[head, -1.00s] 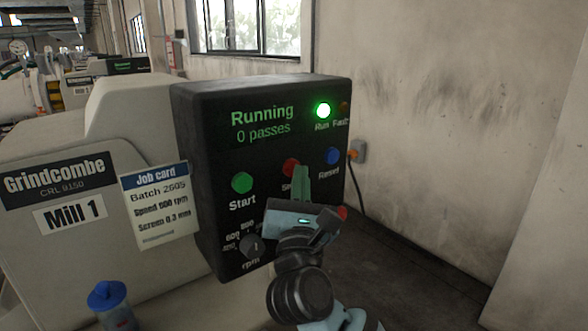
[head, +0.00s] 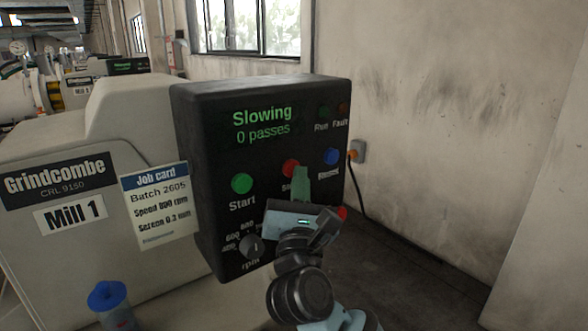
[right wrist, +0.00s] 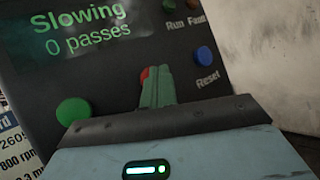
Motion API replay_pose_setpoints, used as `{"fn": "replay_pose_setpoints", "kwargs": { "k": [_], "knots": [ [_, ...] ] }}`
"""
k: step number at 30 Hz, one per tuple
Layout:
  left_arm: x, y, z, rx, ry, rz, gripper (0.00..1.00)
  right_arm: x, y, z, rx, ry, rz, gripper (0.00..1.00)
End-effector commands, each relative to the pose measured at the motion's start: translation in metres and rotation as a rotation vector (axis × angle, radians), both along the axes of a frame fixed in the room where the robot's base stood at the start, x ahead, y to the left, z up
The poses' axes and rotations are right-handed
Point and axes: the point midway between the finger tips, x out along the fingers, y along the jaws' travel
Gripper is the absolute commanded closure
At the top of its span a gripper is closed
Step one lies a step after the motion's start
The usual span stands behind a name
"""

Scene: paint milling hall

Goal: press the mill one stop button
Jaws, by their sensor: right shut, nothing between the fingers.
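The red stop button (head: 291,168) sits on the black control panel (head: 190,150) of the machine labelled Mill 1, between the green Start button (head: 242,183) and the blue Reset button (head: 332,156). The display (head: 262,125) reads "Slowing, 0 passes", and the Run lamp (head: 324,111) is dark. My right gripper (head: 301,172) is shut and empty, its green fingertips just at the stop button. In the right wrist view the fingertips cover most of the red button (right wrist: 145,73); I cannot tell whether they touch it. My left gripper is not in view.
A speed knob (head: 251,246) is low on the panel, and another red button (head: 342,212) shows partly behind my right gripper. A job card (head: 160,205) hangs left of the panel. A blue-lidded container (head: 108,298) stands at lower left. A cable runs from a wall socket (head: 357,152).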

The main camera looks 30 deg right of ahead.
Motion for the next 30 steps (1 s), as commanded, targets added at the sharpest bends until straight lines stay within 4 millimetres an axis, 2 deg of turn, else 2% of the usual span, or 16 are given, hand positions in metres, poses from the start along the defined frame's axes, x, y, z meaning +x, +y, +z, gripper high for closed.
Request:
{"fn": "replay_pose_setpoints", "kwargs": {
  "k": [7,19,30],
  "knots": [
    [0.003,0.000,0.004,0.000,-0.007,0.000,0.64,-0.012,-0.001,0.000,0.001,-0.001,0.000,1.00],
    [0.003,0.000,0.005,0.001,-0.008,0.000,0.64,-0.015,-0.001,0.000,0.000,0.001,0.000,1.00],
    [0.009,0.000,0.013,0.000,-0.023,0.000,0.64,-0.047,-0.004,0.000,0.000,0.000,-0.001,1.00]
  ]
}}
